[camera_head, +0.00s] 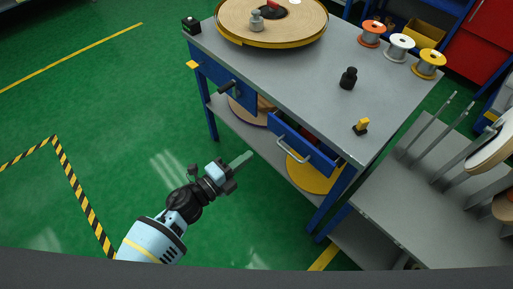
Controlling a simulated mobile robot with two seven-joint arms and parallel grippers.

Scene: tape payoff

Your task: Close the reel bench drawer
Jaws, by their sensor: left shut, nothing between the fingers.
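The reel bench (310,75) has a grey top and blue legs. On its near side a blue drawer (318,160) with a pale bar handle (291,155) appears pulled out a little from under the top; its inside is mostly hidden. My left gripper (243,159) is shut and empty, in front of and to the left of the drawer handle, apart from it. My right gripper is not in view.
A large tape reel (270,24), several small spools (400,46) and a black weight (348,78) stand on the bench. A blue panel with a black handle (228,87) is further left. A grey rack (430,190) stands right; green floor (110,110) is clear left.

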